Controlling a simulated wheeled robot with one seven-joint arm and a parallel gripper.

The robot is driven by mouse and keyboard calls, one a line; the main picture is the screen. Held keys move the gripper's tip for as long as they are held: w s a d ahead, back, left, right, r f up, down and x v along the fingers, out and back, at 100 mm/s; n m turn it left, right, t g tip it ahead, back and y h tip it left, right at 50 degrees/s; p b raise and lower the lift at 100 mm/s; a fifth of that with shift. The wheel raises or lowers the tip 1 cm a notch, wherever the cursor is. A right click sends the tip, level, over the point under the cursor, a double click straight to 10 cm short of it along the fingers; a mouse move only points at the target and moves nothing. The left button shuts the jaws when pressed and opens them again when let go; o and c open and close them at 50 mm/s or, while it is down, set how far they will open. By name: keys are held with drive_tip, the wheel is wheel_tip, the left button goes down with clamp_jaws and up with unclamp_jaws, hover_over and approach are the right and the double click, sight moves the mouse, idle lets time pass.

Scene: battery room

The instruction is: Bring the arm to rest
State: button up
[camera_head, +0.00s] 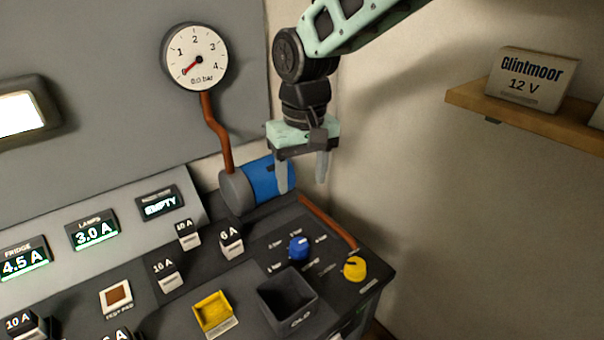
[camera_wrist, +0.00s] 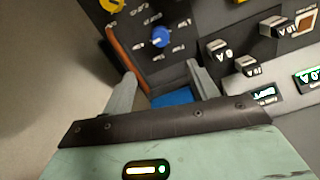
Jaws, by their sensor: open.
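My gripper (camera_head: 302,178) hangs at the upper middle of the head view, fingers pointing down, open and empty. It is in front of and above the right end of a blue cylinder (camera_head: 264,180) with a grey cap. In the wrist view my two fingers (camera_wrist: 163,85) stand apart, with part of the blue cylinder (camera_wrist: 172,98) showing between them. My arm reaches in from the top right of the head view. The fingers partly hide the cylinder; I cannot tell whether they touch it.
The dark console (camera_head: 250,262) carries a blue knob (camera_head: 299,247), a yellow knob (camera_head: 354,268), several fuse blocks, a yellow tray (camera_head: 212,313) and a black OLD bin (camera_head: 287,300). A gauge (camera_head: 195,57) reads near zero. A shelf (camera_head: 540,118) holds a Glintmoor box (camera_head: 531,80); wall space below it is clear.

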drive_tip(key=s+d+n, duration=0.1)
drive_tip(key=s+d, duration=0.1)
drive_tip(key=s, duration=0.5)
drive_tip(key=s+d+r+n, duration=0.1)
drive_tip(key=s+d, duration=0.2)
drive_tip(key=s, duration=0.4)
drive_tip(key=shift+s+d+r+y, duration=0.15)
drive_tip(key=shift+s+y, duration=0.15)
drive_tip(key=shift+n, duration=0.6)
drive_tip(key=s+d, duration=0.2)
drive_tip(key=s, duration=0.1)
drive_tip(key=s+d+f, duration=0.1)
drive_tip(key=s+d, duration=0.1)
drive_tip(key=s, duration=0.1)
drive_tip(key=s+d+f, duration=0.1)
drive_tip(key=s+d, duration=0.1)
drive_tip(key=s, duration=0.1)
drive_tip(key=shift+s+f, duration=0.15)
drive_tip(key=shift+s, duration=0.15)
drive_tip(key=shift+c, duration=0.3)
